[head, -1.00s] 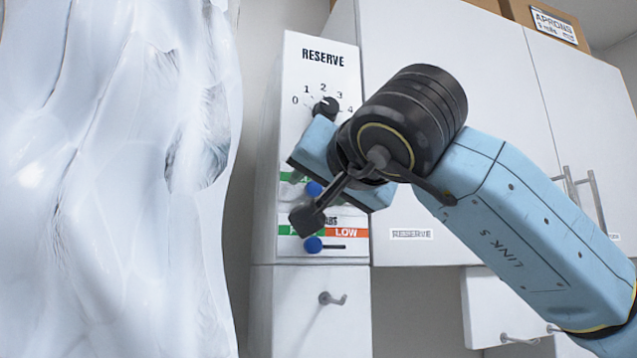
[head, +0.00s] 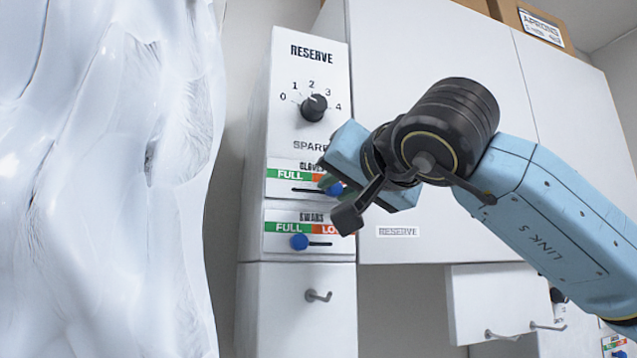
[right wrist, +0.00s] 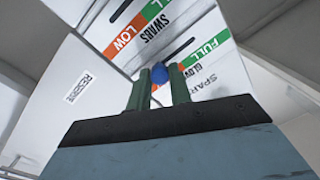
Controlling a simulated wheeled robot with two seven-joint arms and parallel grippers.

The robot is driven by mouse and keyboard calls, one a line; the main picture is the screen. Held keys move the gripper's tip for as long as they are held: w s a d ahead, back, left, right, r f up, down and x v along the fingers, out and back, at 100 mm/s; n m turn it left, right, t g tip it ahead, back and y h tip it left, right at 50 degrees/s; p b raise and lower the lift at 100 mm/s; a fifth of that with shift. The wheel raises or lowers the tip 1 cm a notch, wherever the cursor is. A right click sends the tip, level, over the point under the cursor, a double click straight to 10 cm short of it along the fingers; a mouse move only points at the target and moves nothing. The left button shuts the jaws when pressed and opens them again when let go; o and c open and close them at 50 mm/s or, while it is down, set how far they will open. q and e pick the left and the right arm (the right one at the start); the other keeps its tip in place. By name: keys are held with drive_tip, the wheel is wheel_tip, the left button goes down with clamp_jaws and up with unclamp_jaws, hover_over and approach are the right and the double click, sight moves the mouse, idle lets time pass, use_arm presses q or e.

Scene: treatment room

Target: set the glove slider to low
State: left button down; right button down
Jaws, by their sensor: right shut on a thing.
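The glove slider strip (head: 282,189), labelled GLOVES, has a green FULL end at left and a red-orange end at right, partly covered by my gripper. Its blue knob (head: 334,188) is toward the right end of the slot, below the red-orange part. My right gripper (head: 343,176) is at the knob from the right; its fingers are mostly hidden in the head view. In the right wrist view the two green fingers (right wrist: 159,84) are shut around the blue knob (right wrist: 159,72). My left gripper is not in view.
Just below is the SWABS strip (head: 275,242), its blue knob (head: 299,242) left of centre. Above is a RESERVE dial (head: 314,107). White cabinets (head: 430,60) stand behind my arm; a pale translucent sheet (head: 100,180) hangs at left.

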drive_tip(key=shift+d, duration=0.1)
drive_tip(key=c, duration=1.3)
unclamp_jaws()
drive_tip(key=shift+w+d, duration=0.15)
drive_tip(key=shift+d, duration=0.05)
drive_tip(key=shift+a, duration=0.1)
drive_tip(key=shift+s, duration=0.25)
drive_tip(key=b+v, duration=0.2)
drive_tip(key=v, duration=1.1)
drive_tip(key=shift+b, duration=0.4)
